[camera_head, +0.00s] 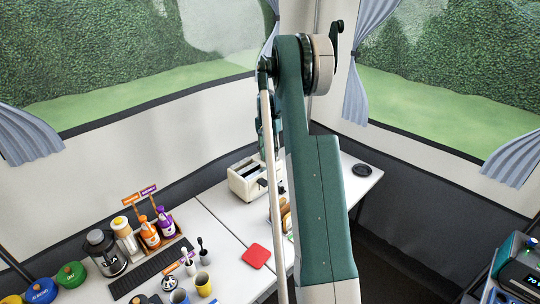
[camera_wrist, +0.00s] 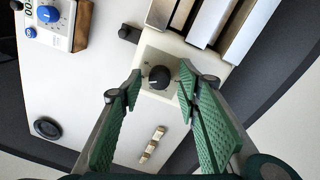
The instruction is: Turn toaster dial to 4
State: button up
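The toaster (camera_head: 240,188) is a cream box with dark slots on the white counter, partly behind my arm in the head view. In the wrist view its body (camera_wrist: 163,20) runs up from the middle, with metal-edged slots at upper right. The black round toaster dial (camera_wrist: 159,77) sits on a pale face panel. A small light mark shows on it, but I cannot read any numbers. My gripper (camera_wrist: 161,84) is open, with its green ridged fingers on either side of the dial. Gaps show between the fingers and the dial. The black lever (camera_wrist: 129,34) lies left of the dial.
In the wrist view a device with a blue knob (camera_wrist: 48,14) is at upper left and a black disc (camera_wrist: 46,128) at lower left. Beige pieces (camera_wrist: 152,143) lie below the dial. A red square (camera_head: 257,256) and bottles (camera_head: 150,235) are on the counter in the head view.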

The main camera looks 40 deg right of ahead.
notch_tip(320, 180, up, 12)
jog(key=shift+w+a, duration=0.15)
jog(key=shift+w, duration=0.2)
dwell(0.5)
jog(key=shift+a, duration=0.1)
dwell(0.5)
jog(key=s+a+r+n+t, duration=0.1)
jog(key=s+a+r+n, duration=0.15)
jog(key=a+r, duration=0.6)
jog(key=s+a+r+n+t+h, duration=0.1)
jog(key=s+a+r+n, duration=0.2)
jog(key=a, duration=1.1)
jog(key=s+a+r+n+t, duration=0.15)
jog(key=s+a+r, duration=0.35)
jog(key=a, duration=0.6)
jog(key=s+a+n+t, duration=0.2)
jog(key=s+a+n, duration=0.1)
jog(key=s+a, duration=1.1)
jog(key=s+a+f+n+t, duration=0.1)
jog(key=s+a+f+n, duration=0.1)
jog(key=s+a, duration=0.3)
jog(key=s+a+f+n+t+y, duration=0.1)
jog(key=s+a+f, duration=0.3)
jog(key=s+a, duration=0.1)
jog(key=shift+s+f+n, duration=0.3)
jog(key=shift+s+n, duration=0.1)
jog(key=shift+s, duration=0.3)
